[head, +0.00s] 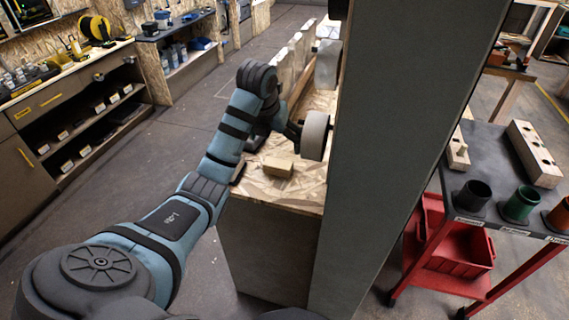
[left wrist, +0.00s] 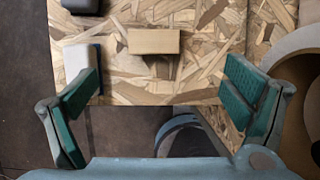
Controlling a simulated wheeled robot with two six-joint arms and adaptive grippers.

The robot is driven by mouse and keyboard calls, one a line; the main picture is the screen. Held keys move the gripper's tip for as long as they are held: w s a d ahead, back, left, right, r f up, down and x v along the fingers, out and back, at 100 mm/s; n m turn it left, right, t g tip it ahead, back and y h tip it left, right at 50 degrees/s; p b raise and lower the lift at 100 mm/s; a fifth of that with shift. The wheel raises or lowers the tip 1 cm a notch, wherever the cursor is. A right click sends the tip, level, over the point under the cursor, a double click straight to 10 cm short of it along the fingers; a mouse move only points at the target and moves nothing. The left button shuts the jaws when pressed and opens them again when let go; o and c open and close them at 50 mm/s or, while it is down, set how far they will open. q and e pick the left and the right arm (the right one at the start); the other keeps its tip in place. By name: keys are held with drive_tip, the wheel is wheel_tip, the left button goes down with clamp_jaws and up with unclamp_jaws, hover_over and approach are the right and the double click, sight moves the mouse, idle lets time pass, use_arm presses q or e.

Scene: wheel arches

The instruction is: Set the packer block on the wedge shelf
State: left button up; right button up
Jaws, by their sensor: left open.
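A small tan wooden block (head: 278,166), which looks like the packer block, lies on a wood-chip board top (head: 305,190) near its front edge. It also shows in the left wrist view (left wrist: 153,41), ahead of the fingers and between their lines. My left gripper (left wrist: 160,78) is open and empty, with teal pads spread wider than the block and not touching it. In the head view the left gripper (head: 267,148) is partly hidden by its own arm, close to the block. I cannot tell which surface is the wedge shelf. My right gripper is not in view.
A tall grey panel (head: 410,120) stands just right of the board top. A pale round part (head: 315,135) sticks out by it. A white piece (left wrist: 82,60) lies near the left finger. A red trolley (head: 460,250) with cups stands right. The floor at left is clear.

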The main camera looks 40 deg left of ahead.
sight(278, 163)
use_arm(q)
drive_tip(key=b+x, duration=0.1)
drive_tip(key=x, duration=0.3)
drive_tip(key=b+x, duration=0.2)
drive_tip(key=x, duration=0.3)
drive_tip(key=b+x, duration=0.1)
drive_tip(key=x, duration=0.4)
drive_tip(key=shift+s+a+f+b, duration=0.1)
drive_tip(key=shift+s+a+b, duration=0.2)
drive_tip(key=shift+a+b, duration=0.1)
drive_tip(key=c, duration=1.3)
drive_tip(key=shift+c, duration=0.2)
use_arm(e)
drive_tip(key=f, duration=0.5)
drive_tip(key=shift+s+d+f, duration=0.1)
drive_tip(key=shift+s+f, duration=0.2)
use_arm(q)
drive_tip(key=shift+r, duration=0.2)
wheel_tip(278, 163, up, 6)
drive_tip(key=p, duration=0.3)
drive_tip(key=shift+f, duration=0.25)
wheel_tip(278, 163, up, 14)
drive_tip(key=p, duration=1.6)
drive_tip(key=shift+r, duration=0.2)
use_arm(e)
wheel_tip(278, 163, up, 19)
